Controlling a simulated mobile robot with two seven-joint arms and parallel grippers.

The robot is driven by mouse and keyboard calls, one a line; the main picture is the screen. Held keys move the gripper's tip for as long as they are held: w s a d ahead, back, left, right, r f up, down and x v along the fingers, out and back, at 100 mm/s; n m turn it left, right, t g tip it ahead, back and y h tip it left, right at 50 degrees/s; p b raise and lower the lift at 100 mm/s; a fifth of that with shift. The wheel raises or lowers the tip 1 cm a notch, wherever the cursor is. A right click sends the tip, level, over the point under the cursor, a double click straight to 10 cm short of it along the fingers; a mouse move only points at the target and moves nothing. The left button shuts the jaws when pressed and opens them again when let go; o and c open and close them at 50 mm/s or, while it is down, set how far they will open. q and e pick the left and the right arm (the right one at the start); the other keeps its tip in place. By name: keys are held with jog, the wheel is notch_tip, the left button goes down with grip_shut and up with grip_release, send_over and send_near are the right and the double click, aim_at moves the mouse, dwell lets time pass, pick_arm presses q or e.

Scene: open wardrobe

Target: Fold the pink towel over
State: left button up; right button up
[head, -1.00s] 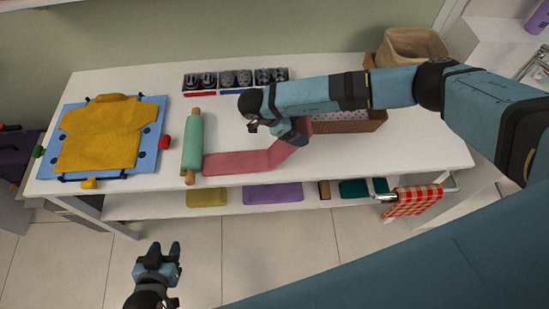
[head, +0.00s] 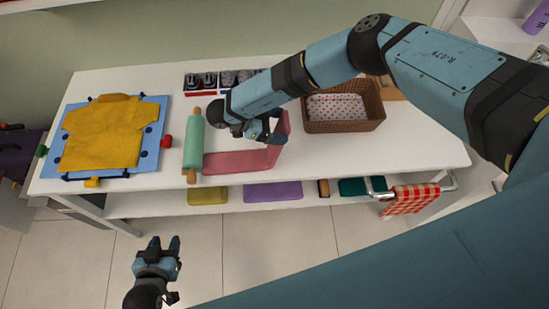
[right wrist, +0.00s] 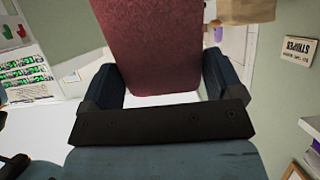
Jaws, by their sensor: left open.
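The pink towel (head: 238,163) lies on the white table, just right of the green rolling pin. Its right end is raised and bent upward, held by my right gripper (head: 274,130) above the table. In the right wrist view the towel (right wrist: 150,45) fills the space between the two dark fingers. My right forearm and hand hide part of the towel in the head view. My left gripper (head: 164,243) is open and empty, low in front of the table and away from the towel.
A green rolling pin (head: 193,142) lies at the towel's left edge. A brown basket (head: 345,125) stands to the right. The table's right front is clear.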

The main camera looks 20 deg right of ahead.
jog(key=shift+w+a+r+h, duration=0.1)
jog(key=shift+w+a+h, duration=0.1)
jog(key=shift+a, duration=0.3)
jog(key=shift+w+a+r+h, duration=0.1)
jog(key=shift+a+h, duration=0.1)
jog(key=shift+a, duration=0.25)
